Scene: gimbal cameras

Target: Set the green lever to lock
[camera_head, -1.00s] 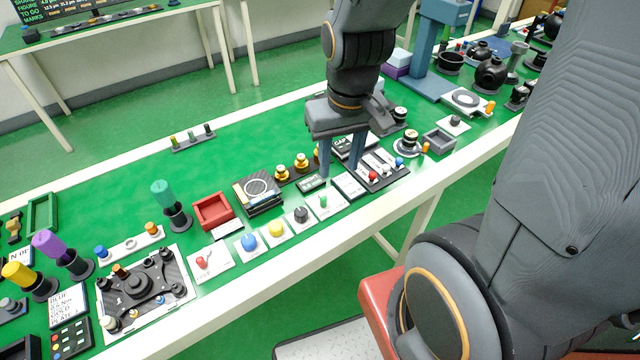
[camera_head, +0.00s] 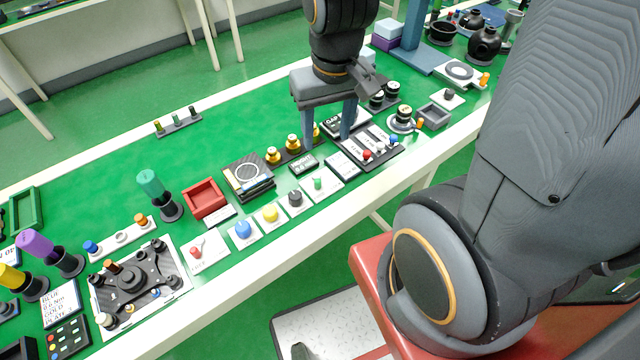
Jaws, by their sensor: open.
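The green lever (camera_head: 318,183) is a small green knob on a white plate (camera_head: 331,193) near the front edge of the green table. Its lock markings are too small to read. My gripper (camera_head: 326,138) points down above the table, behind the lever and slightly right of it in the picture. Its two blue-grey fingers are apart with nothing held between them. The lever is not hidden by the fingers.
A black dial (camera_head: 295,198), a yellow button (camera_head: 270,213) and a blue button (camera_head: 243,229) sit left of the lever. Brass weights (camera_head: 292,143) stand close by the left finger. A panel with red and blue knobs (camera_head: 378,147) lies right.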

